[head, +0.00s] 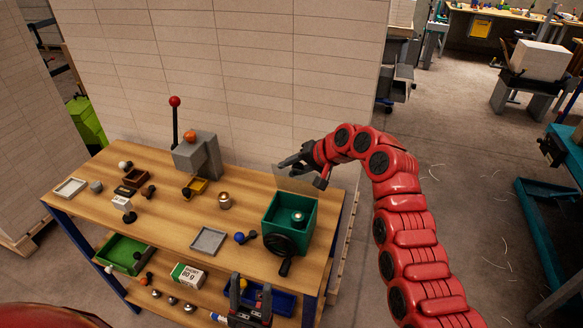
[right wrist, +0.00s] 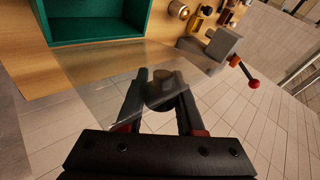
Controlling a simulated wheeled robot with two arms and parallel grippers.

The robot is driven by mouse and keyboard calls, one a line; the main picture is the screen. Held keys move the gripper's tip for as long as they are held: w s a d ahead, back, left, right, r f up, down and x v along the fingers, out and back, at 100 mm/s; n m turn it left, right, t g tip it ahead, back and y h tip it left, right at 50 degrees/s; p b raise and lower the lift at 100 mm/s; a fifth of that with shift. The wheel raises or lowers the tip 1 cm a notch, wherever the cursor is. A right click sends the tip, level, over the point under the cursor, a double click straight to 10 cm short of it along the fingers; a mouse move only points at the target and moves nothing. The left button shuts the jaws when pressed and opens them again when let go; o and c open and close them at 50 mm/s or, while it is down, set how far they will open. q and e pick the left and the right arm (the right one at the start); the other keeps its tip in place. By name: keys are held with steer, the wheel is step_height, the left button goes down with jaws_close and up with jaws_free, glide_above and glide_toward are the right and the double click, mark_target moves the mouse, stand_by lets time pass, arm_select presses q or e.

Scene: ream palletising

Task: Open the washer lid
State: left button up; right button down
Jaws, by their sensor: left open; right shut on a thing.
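The washer is a green box (head: 290,213) with a dark hand wheel and crank on its front, at the right end of the bench; its rim also shows in the right wrist view (right wrist: 95,42). A metal part is visible inside. Its clear lid (head: 297,183) appears raised at the back of the box; the see-through panel (right wrist: 100,85) spans the right wrist view. My right gripper (head: 283,166) is behind and above the box, shut on the lid's dark round knob (right wrist: 165,92). My left gripper (head: 250,284) is open, low at the bench's front by the lower shelf.
On the wooden bench (head: 165,222) are a grey tray (head: 209,240), a blue knobbed part (head: 245,238), a brass part (head: 225,201) and a grey lever press (head: 197,155). A lower shelf holds a green bin (head: 124,254) and a paper box (head: 188,274). A tiled wall stands behind.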

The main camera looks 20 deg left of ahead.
steer(key=c, duration=0.5)
jaws_free()
steer(key=shift+w, duration=0.1)
steer(key=shift+b+v, duration=2.15)
steer(key=shift+v, duration=6.55)
